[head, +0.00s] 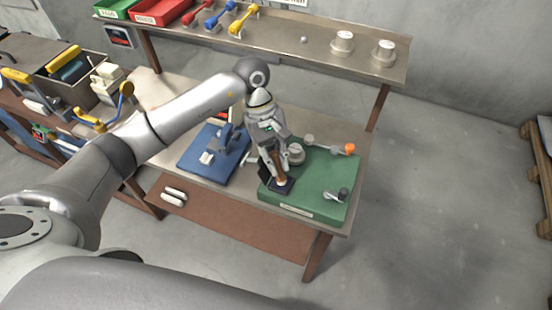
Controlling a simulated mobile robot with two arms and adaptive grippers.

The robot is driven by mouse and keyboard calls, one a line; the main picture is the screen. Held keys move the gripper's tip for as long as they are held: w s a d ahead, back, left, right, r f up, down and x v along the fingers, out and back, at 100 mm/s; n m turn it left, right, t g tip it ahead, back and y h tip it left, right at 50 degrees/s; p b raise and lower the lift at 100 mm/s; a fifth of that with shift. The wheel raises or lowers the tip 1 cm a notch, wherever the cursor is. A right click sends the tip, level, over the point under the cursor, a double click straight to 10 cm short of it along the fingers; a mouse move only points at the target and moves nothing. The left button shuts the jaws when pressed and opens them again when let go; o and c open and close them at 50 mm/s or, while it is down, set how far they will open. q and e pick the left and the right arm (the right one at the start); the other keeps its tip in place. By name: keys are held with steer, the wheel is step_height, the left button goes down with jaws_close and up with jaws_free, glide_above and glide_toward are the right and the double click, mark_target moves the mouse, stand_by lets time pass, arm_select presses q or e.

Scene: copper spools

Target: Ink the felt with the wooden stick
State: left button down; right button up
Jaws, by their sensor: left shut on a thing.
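My left gripper (273,150) reaches over the workbench from the left and points down. It is shut on the brown wooden stick (279,170), which stands nearly upright. The stick's pale lower end is over a small dark pad (287,187), which looks like the felt, at the front left of the green board (322,185). The stick's end appears to meet the pad, but I cannot tell whether it touches. The gripper hides the stick's upper part. My right gripper is not in view.
A spool (296,154), an orange-ended tool (346,149) and a grey piece (340,194) are on the green board. A blue board (190,163) with a device lies left. A raised shelf (290,42) runs behind.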

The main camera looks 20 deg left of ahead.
mark_target(276, 155)
arm_select(q)
steer(key=shift+a+f+b, duration=0.1)
steer(key=shift+f+b, duration=0.05)
steer(key=shift+b, duration=0.2)
stand_by(0.8)
steer(key=shift+s+f+b, duration=0.1)
steer(key=shift+f+b, duration=0.05)
steer(key=shift+b, duration=0.45)
stand_by(2.2)
step_height(276, 155, up, 2)
steer(key=shift+r+p, duration=0.1)
steer(key=shift+p, duration=0.25)
step_height(276, 155, up, 2)
steer(key=shift+r, duration=0.1)
steer(key=shift+r+p, duration=0.6)
steer(key=shift+r, duration=0.9)
